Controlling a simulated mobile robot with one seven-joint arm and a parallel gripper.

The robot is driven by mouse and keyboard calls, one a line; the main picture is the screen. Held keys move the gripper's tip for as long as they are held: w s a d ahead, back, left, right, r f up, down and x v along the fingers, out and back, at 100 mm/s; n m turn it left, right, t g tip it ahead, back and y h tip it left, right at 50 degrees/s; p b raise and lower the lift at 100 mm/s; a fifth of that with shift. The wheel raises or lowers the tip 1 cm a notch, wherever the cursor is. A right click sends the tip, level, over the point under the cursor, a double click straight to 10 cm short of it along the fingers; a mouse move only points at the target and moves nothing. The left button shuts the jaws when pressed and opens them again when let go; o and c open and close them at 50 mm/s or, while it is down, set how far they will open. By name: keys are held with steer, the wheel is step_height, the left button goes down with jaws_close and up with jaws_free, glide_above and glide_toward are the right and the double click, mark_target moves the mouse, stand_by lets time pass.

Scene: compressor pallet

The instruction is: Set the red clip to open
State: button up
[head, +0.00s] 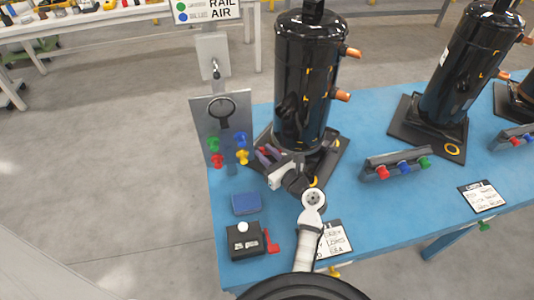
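Which red part is the red clip is not certain from this view. A red knob (217,160) sits low on the left of a grey upright panel (206,118), beside green and yellow knobs. Another red knob (382,173) sits on a dark bar with a blue and a green one. A red lever-like piece (271,242) stands at the right side of a black box (243,242). My gripper (267,155) is at the base of the left black compressor, right of the panel and apart from its knobs. Its fingers are small and partly hidden, so their opening is unclear.
The black compressor (308,80) stands upright close behind my gripper. A second compressor (460,65) stands to the right. A blue block (245,204) and a label card (333,240) lie on the blue table (385,218). Bare tabletop lies right of the card.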

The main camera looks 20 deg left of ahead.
jaws_close()
steer(key=shift+d+g, duration=0.1)
steer(key=shift+g, duration=0.2)
steer(key=shift+s+d+n+g+y+p, duration=0.15)
steer(key=shift+d+n+g+y+p, duration=0.25)
steer(key=shift+n+g, duration=0.8)
steer(key=shift+s+d+n+g+y+p, duration=0.1)
steer(key=shift+d+n+g+y+p, duration=0.4)
steer(key=shift+g, duration=1.1)
steer(key=shift+s+d+n+g+y+p, duration=0.2)
steer(key=shift+n+g+y, duration=0.3)
steer(key=shift+n+g, duration=0.8)
steer(key=shift+d, duration=0.1)
steer(key=shift+o, duration=1.8)
jaws_free()
